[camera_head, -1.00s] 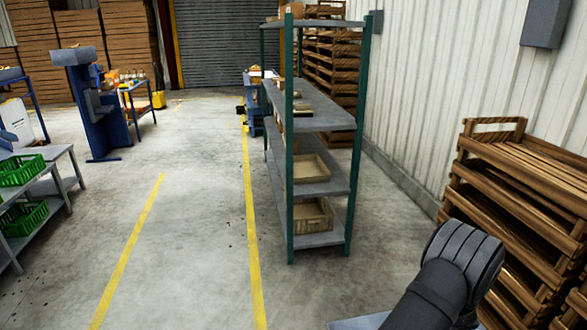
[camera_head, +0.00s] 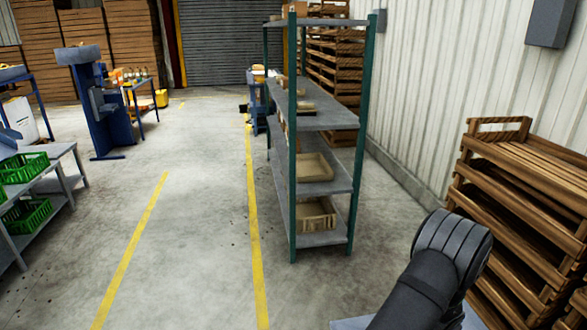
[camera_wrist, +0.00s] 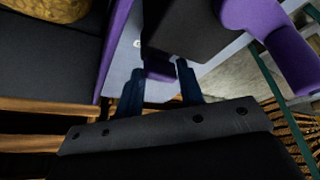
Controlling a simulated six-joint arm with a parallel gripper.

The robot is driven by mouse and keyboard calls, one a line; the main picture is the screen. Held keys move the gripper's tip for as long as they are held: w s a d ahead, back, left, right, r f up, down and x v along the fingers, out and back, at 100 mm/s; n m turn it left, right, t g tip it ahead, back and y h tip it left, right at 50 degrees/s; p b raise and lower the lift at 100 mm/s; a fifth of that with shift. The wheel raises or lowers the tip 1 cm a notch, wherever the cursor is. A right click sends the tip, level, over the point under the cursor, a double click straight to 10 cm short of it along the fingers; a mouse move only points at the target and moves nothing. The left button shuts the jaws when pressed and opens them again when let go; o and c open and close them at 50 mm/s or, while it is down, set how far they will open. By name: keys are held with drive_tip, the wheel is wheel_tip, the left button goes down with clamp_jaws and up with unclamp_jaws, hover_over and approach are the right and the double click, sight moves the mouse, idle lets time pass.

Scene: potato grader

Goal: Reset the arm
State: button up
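My arm's dark, rounded joint shows at the lower right of the head view, in front of the stacked wooden crates. My gripper is outside the head view. In the wrist view my gripper (camera_wrist: 160,72) has two dark blue fingers standing apart, with no object seen held between them. Beyond the fingertips are a black block-like part and purple parts, close by; I cannot tell whether the fingers touch any of them.
A green-posted shelf rack (camera_head: 323,118) holding shallow boxes stands at centre. Wooden crates (camera_head: 530,165) are stacked at right. Green baskets (camera_head: 25,215) sit on a bench at left. The floor left of the rack is clear. A yellow-brown rounded thing (camera_wrist: 48,8) tops the wrist view.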

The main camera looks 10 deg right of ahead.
drive_tip(key=shift+w+m+h, duration=0.1)
drive_tip(key=shift+m+h, duration=0.2)
drive_tip(key=shift+m, duration=0.6)
drive_tip(key=shift+o, duration=0.4)
drive_tip(key=o, duration=0.4)
drive_tip(key=shift+o, duration=0.2)
drive_tip(key=r+m, duration=0.1)
drive_tip(key=r, duration=0.1)
drive_tip(key=w+d+r+m+g+y, duration=0.1)
drive_tip(key=r, duration=0.2)
drive_tip(key=r+m+y, duration=0.1)
drive_tip(key=r, duration=0.2)
drive_tip(key=shift+w+d+m, duration=0.15)
drive_tip(key=shift+m, duration=0.15)
wheel_tip(320, 180, up, 9)
drive_tip(key=m+g+y, duration=0.2)
drive_tip(key=m, duration=0.2)
drive_tip(key=f, duration=1.7)
drive_tip(key=shift+s+a, duration=0.2)
drive_tip(key=shift+s, duration=0.1)
drive_tip(key=shift+c, duration=0.2)
